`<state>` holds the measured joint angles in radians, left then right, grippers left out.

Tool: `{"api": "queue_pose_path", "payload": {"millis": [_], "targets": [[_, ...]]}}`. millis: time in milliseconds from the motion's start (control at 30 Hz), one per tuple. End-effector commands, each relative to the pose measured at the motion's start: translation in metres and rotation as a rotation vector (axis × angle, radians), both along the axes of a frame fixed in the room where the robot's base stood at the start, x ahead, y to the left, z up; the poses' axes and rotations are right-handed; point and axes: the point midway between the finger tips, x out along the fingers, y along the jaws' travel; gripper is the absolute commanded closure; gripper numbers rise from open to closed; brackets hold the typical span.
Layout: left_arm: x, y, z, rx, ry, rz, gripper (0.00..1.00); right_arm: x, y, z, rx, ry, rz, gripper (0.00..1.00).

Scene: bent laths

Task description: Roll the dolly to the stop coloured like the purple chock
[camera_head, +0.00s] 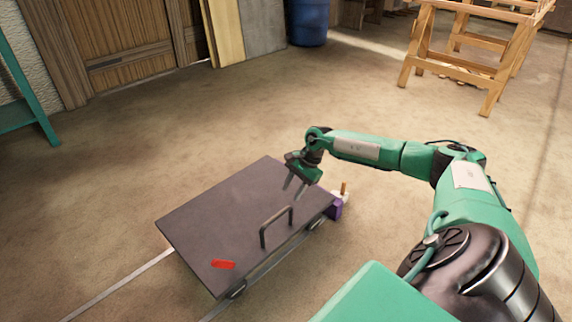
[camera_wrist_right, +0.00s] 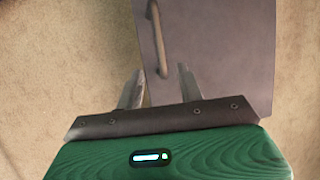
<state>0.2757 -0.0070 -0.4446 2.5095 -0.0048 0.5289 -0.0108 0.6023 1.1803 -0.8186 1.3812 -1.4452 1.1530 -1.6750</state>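The dolly (camera_head: 225,215) is a flat dark grey platform on two pale floor rails, with an upright bar handle (camera_head: 276,224) on top and a red piece (camera_head: 223,265) near its front edge. A purple block (camera_head: 337,207) sits at the dolly's right end, partly hidden; I cannot tell whether it is the chock or a stop. My right gripper (camera_head: 294,188) is open above the dolly, behind the handle. In the right wrist view, its fingers (camera_wrist_right: 158,86) are apart with nothing held, and the handle (camera_wrist_right: 157,38) lies beyond them. My left gripper is out of view.
A small white piece with an orange-brown peg (camera_head: 344,189) is beside the purple block. The rails (camera_head: 120,287) run out to the lower left. Wooden trestles (camera_head: 465,65) and a blue barrel (camera_head: 307,22) stand at the back.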

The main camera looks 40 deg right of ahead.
Motion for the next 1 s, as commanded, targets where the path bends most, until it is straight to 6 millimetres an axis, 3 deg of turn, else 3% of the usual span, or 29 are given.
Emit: {"api": "queue_pose_path", "payload": {"millis": [100,300,900,1000], "targets": [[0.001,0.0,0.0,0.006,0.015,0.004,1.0,-0.004,-0.009,0.022,-0.001,0.002,-0.002,0.62],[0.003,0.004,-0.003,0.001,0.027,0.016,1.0,-0.007,-0.015,0.035,-0.001,0.001,-0.001,0.62],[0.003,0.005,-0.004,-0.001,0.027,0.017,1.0,-0.007,-0.016,0.036,0.0,0.001,-0.001,0.62],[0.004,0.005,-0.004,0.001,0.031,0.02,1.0,-0.007,-0.007,0.035,0.018,0.006,-0.001,0.62]]}}
